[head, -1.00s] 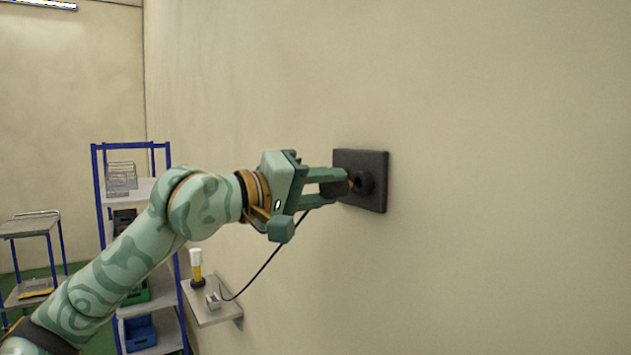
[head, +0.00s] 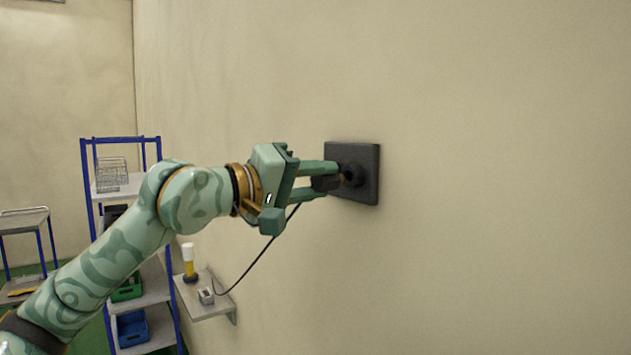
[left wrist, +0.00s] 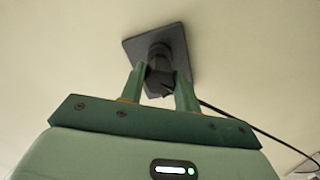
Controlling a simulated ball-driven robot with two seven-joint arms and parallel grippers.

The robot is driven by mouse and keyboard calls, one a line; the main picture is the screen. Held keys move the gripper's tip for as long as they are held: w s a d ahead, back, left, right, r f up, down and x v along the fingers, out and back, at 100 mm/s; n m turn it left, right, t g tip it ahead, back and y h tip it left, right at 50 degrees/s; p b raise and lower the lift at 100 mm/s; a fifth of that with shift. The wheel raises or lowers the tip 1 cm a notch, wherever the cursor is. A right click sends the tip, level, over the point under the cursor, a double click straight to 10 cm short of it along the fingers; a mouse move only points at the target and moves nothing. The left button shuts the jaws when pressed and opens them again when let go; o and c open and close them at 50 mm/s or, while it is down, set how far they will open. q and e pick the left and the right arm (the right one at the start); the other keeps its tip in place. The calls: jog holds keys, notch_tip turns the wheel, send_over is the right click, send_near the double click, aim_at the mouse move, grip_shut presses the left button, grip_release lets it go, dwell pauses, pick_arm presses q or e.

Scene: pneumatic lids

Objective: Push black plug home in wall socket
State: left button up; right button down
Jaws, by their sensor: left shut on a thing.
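The wall socket is a dark square plate (head: 366,158) with a round raised collar, fixed on the beige wall; it also shows in the left wrist view (left wrist: 177,37). My left gripper (head: 326,176) is shut on the black plug (head: 325,183), which points at the collar. In the left wrist view the plug (left wrist: 157,85) sits between the two green fingers, in line with the collar. A brownish bit shows between plug and collar in the head view. How deep the plug sits is hard to tell. A black cable runs from the gripper. My right gripper is not in view.
A small wall shelf (head: 217,308) below holds a yellow-and-white lamp-like item (head: 189,263) and a small grey box (head: 206,296) where the cable ends. A blue-framed rack (head: 86,190) with bins stands at left. The wall right of the socket is clear.

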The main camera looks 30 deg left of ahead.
pick_arm(q)
jog(key=shift+p+x, duration=0.85)
jog(key=shift+x, duration=0.5)
dwell(0.4)
jog(key=o, duration=1)
jog(key=shift+o, duration=0.2)
jog(key=shift+s+a+f+b, duration=0.1)
jog(key=shift+s+a+b, duration=0.2)
jog(key=shift+s+b, duration=0.35)
jog(key=b+v, duration=0.2)
jog(key=v, duration=0.2)
jog(key=shift+b, duration=0.3)
jog(key=shift+s+a+b, duration=0.25)
jog(key=shift+s+b, duration=0.05)
jog(key=shift+s, duration=0.45)
